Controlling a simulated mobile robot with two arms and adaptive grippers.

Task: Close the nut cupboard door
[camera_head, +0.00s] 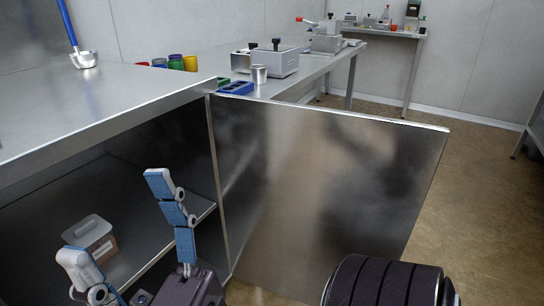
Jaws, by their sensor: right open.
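The nut cupboard door (325,180) is a grey metal panel. It stands wide open, swung out from the cupboard's right side, with its free edge at the right. The cupboard (70,155) is open at the front, and a shelf shows inside. My right gripper (116,220) is open in front of the cupboard opening, with its two blue-padded fingers spread and nothing between them. It is left of the door and appears apart from it. My left gripper is not in view.
A lidded box (92,238) sits inside the cupboard. The steel counter (110,95) above holds a blue-handled tool (82,58). Coloured cups (176,62), a blue tray (237,88) and a metal cup (259,74) stand behind the door. Open floor (480,200) lies right of the door.

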